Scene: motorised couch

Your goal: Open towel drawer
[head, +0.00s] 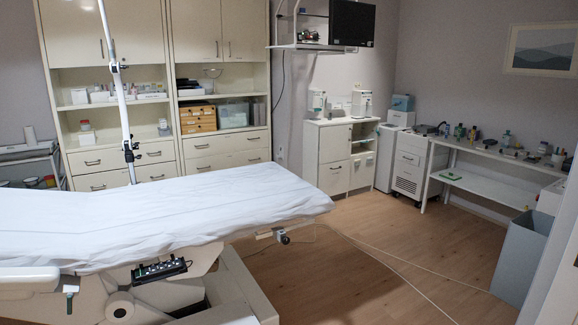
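Neither of my grippers is in view. I cannot tell which drawer is the towel drawer, as no label is readable and no towel shows. The left cream cabinet has drawers with dark handles, such as an upper drawer (110,156). The right cream cabinet has a wide drawer (225,142) under its open shelves. A small white cabinet (334,150) stands at the back centre with drawer or door fronts. All visible fronts look shut. The couch hides the lower parts of the cream cabinets.
The motorised couch (150,210) with a white sheet fills the left foreground, in front of the cabinets. A hand control (160,270) hangs on its side. A cable (385,255) crosses the wooden floor (350,270). A cluttered side table (490,155) and grey bin (518,255) stand right.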

